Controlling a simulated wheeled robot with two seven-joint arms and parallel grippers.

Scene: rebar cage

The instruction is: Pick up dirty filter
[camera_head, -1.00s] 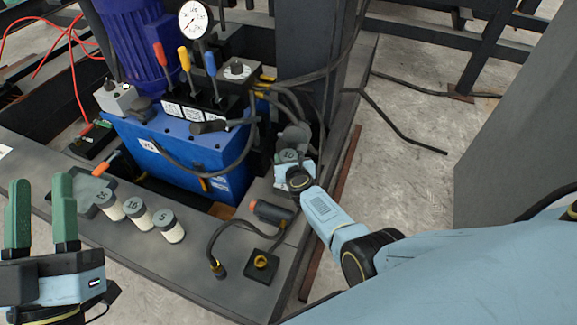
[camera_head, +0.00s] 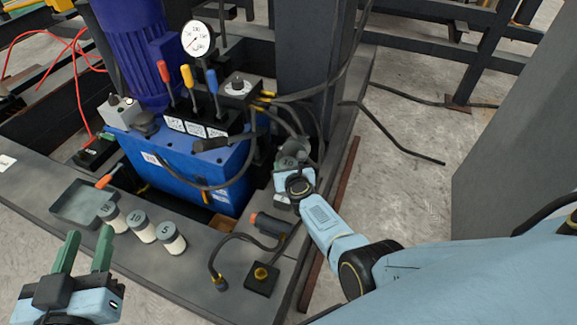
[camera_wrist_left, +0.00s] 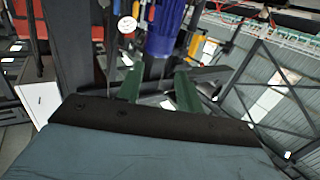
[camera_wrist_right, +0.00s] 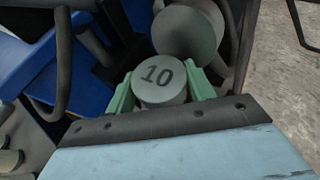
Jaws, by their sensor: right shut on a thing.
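A filter with a grey cap marked 10 (camera_wrist_right: 160,80) sits between the green fingers of my right gripper (camera_wrist_right: 161,88), which is shut on it. Its lower part is hidden. In the head view my right gripper (camera_head: 291,168) is beside the blue power unit, at its right end. A larger grey round part (camera_wrist_right: 188,30) is just beyond the held filter. My left gripper (camera_head: 86,246) is open and empty at the lower left; its green fingers also show apart in the left wrist view (camera_wrist_left: 159,88). I cannot tell whether the held filter is dirty.
Three white filters with grey caps (camera_head: 142,226) stand in a row on the dark base plate (camera_head: 190,270), beside a shallow grey tray (camera_head: 76,203). The blue power unit (camera_head: 185,165) carries levers and a gauge (camera_head: 197,38). Hoses (camera_head: 232,240) and a dark upright post (camera_head: 300,70) are near my right gripper.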

